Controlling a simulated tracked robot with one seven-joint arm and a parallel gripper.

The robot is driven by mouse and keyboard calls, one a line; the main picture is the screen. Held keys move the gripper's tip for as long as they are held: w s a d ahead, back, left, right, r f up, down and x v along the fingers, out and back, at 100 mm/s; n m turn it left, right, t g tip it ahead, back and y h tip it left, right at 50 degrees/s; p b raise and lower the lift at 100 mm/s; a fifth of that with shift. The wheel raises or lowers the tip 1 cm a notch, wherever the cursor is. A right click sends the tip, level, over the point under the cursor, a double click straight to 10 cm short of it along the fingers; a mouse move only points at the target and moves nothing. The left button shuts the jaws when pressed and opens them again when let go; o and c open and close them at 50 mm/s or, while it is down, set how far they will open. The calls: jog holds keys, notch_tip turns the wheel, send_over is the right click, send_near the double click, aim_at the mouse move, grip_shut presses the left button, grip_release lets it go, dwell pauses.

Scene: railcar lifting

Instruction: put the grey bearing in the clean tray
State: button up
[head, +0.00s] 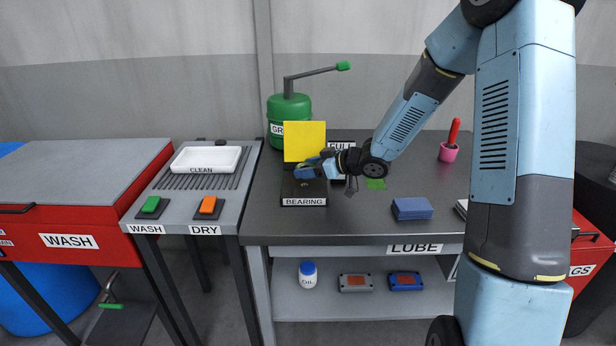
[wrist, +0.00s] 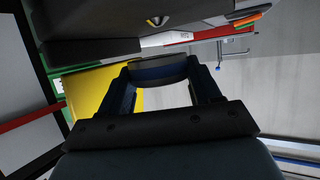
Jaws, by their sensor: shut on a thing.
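My gripper (head: 310,170) is over the black block labelled BEARING (head: 304,190) on the lube bench. The white clean tray (head: 210,169) is on the wash and dry stand to the left. It looks empty.
A yellow panel (head: 304,142) stands right behind my gripper, with a green grease pump (head: 289,108) behind it. Green and orange buttons (head: 208,206) stand in front of the tray.

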jog(key=shift+w+a+f, duration=0.1)
jog(key=shift+f, duration=1.35)
jog(key=shift+f, duration=0.25)
jog(key=o, duration=1.3)
